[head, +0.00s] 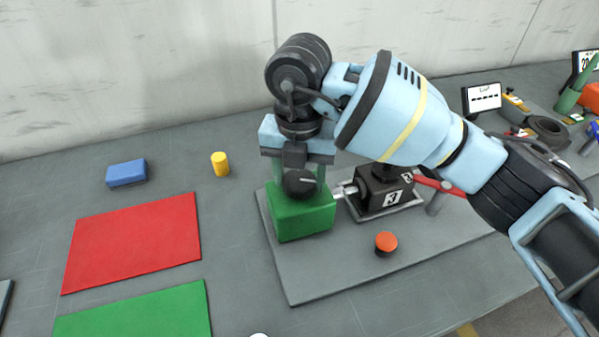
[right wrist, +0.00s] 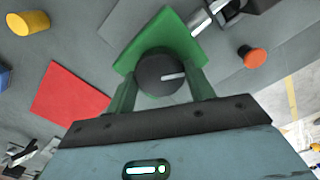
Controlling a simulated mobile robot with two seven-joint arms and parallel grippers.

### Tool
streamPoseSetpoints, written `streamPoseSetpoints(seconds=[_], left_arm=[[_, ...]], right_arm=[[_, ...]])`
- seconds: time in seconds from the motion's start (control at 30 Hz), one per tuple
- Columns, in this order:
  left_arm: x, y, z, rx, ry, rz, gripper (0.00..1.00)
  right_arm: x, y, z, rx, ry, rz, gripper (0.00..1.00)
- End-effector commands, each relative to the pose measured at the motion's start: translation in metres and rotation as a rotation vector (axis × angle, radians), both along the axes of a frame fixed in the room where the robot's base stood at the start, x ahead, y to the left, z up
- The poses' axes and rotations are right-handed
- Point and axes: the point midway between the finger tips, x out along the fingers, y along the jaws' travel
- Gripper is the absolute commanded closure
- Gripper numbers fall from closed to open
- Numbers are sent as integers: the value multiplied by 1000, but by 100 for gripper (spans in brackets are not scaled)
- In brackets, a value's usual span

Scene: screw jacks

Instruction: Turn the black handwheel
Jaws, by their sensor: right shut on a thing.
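The black handwheel (head: 300,183) sits on top of a green block (head: 306,222), which stands on a grey base plate (head: 320,283). A pale mark on the wheel points to the right in the head view. My right gripper (head: 300,176) reaches down from above, with one finger on each side of the wheel, and is shut on it. The right wrist view shows the wheel (right wrist: 160,72) between the two green-tinted fingers (right wrist: 163,88), its pale mark also pointing right. My left gripper is not in view.
An orange-topped button (head: 386,243) is in front. Red (head: 133,245) and green (head: 140,315) mats, a blue block (head: 126,173) and a yellow cylinder (head: 220,164) lie left.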

Motion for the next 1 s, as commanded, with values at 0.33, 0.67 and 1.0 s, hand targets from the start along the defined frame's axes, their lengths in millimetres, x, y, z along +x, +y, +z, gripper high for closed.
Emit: streamPoseSetpoints(seconds=[0.33,0.67,1.0], left_arm=[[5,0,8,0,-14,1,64],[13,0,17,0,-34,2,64],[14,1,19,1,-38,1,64]], right_arm=[[0,-1,2,-4,-1,158,70],[0,-1,2,-4,-1,459,70],[0,-1,0,-3,1,782,70]])
